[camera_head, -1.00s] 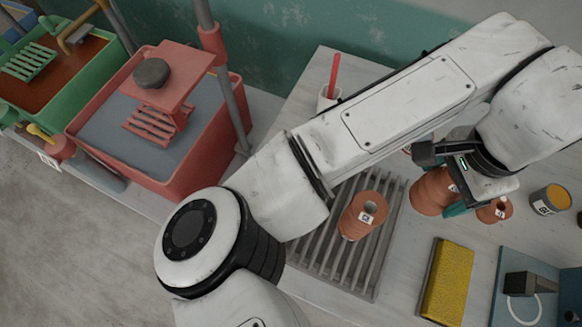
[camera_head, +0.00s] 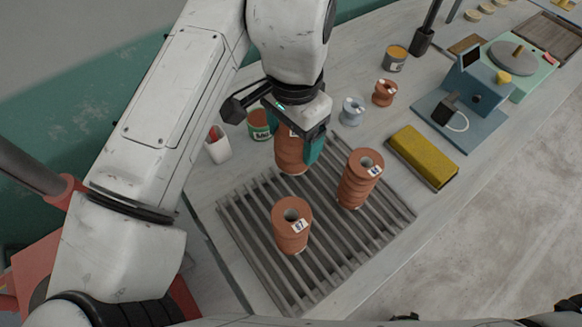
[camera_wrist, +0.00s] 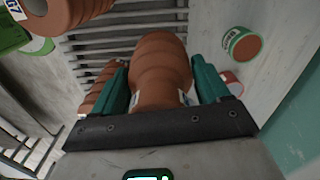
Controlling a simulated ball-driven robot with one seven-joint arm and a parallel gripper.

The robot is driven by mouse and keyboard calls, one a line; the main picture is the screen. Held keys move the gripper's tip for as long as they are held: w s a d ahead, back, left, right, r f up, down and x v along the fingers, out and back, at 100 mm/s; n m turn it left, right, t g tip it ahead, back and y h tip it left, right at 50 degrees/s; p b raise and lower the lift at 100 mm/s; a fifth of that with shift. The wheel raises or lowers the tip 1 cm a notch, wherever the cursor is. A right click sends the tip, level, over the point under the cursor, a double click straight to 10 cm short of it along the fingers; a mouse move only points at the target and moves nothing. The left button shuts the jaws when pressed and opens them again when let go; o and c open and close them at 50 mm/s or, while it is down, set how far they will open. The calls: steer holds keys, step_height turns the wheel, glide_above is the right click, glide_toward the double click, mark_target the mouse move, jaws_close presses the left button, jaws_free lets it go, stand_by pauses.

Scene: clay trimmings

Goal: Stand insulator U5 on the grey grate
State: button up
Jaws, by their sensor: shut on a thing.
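My gripper (camera_head: 296,143) is shut on a brown ribbed insulator (camera_head: 290,158), with a teal finger on either side of it in the wrist view (camera_wrist: 160,68). The held insulator is about upright over the far edge of the grey slatted grate (camera_head: 245,238); I cannot tell whether its base touches. Its label is mostly hidden by the gripper, so I cannot read it. Two similar insulators stand on the grate: a front one (camera_head: 291,238) with a white label and a right one (camera_head: 358,188), also labelled. Their labels are too small to read surely.
A white cup (camera_head: 218,150) and a green-labelled tin (camera_head: 258,124) stand close left of my gripper. The grate's left part is clear.

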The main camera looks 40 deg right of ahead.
mark_target(294, 159)
steer(key=shift+f+b, duration=2.6)
steer(key=shift+f, duration=0.9)
steer(key=shift+f, duration=0.15)
steer(key=o, duration=1.7)
steer(key=shift+c, duration=0.2)
step_height(294, 159, up, 12)
steer(key=p, duration=1)
steer(key=shift+p, duration=0.35)
